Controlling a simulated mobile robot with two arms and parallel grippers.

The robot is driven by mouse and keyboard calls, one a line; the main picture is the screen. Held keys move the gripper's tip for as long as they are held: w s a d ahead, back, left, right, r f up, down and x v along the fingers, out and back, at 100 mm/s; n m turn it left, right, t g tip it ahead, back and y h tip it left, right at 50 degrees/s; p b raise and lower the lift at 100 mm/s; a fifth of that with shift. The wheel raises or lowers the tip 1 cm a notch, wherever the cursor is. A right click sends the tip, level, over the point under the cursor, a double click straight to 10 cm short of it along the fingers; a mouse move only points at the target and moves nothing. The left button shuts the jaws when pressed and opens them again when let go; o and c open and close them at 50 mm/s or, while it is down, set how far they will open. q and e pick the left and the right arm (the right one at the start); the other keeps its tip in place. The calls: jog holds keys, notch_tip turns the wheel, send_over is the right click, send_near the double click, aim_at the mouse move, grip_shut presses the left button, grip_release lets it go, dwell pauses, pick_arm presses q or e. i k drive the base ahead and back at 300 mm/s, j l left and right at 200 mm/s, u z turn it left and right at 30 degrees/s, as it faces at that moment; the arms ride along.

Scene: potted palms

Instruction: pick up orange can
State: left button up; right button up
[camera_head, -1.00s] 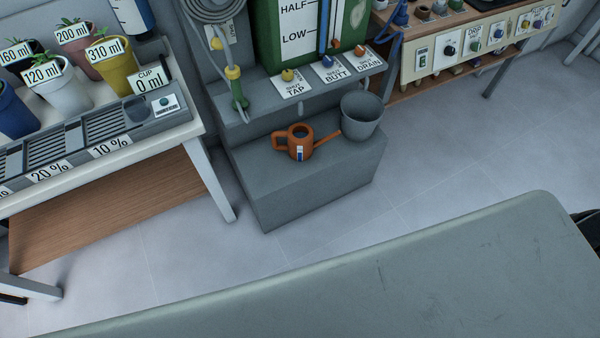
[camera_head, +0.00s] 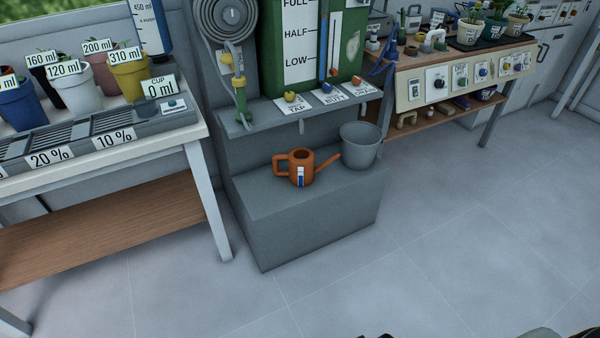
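The orange can (camera_head: 300,169) is a watering can with a handle on its left and a spout pointing right. A small white and blue label is on its front. It stands upright on the grey step (camera_head: 308,212) below the green tank, just left of a grey bucket (camera_head: 361,146). Neither of my grippers shows in the head view. Only small dark and grey parts that I cannot identify show at the bottom edge, well apart from the can.
A bench with labelled pots (camera_head: 80,85) and a wooden lower shelf (camera_head: 110,225) stands at the left. The green tank (camera_head: 310,45) with labelled valves is behind the can. A wooden workbench (camera_head: 450,65) is at the back right. The floor (camera_head: 430,240) in front is clear.

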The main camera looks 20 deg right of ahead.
aim_at(302, 170)
jog(key=z, duration=1.45)
jog(key=u, duration=0.75)
jog(key=i+j+u, duration=0.45)
jog(key=i+u, duration=0.45)
jog(key=i+j, duration=0.05)
